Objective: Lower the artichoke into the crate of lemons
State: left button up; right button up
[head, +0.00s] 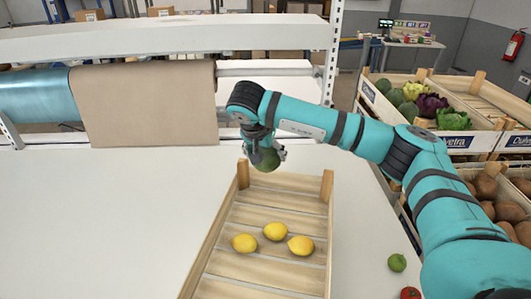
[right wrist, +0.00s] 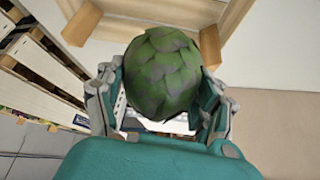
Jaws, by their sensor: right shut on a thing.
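The green artichoke (head: 267,159) is held in my right gripper (head: 265,154), above the far end of the wooden crate. In the right wrist view the artichoke (right wrist: 162,73) fills the space between the two fingers of my right gripper (right wrist: 160,110), which are shut on it. The crate (head: 272,183) stands on the white table and holds three yellow lemons (head: 275,231) near its middle. In the right wrist view part of the crate's wooden frame (right wrist: 210,45) shows beyond the artichoke. The artichoke's exact height above the crate is hard to tell. My left gripper is not in view.
A lime (head: 397,262) and a tomato (head: 410,293) lie on the table right of the crate. A roll of brown paper (head: 145,105) hangs behind on a rack. Produce crates (head: 460,145) stand at the right. The table left of the crate is clear.

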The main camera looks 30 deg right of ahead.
dwell(0.4)
jog(key=shift+f, duration=0.1)
jog(key=shift+f+b, duration=0.35)
jog(key=shift+f, duration=0.05)
notch_tip(320, 180, down, 10)
jog(key=b, duration=0.6)
jog(key=shift+b, duration=0.35)
dwell(0.4)
jog(key=shift+f+b, duration=1.7)
jog(key=shift+f, duration=0.65)
dwell(1.5)
jog(key=o, duration=1.4)
jog(key=v, duration=1.2)
jog(key=shift+a, duration=0.1)
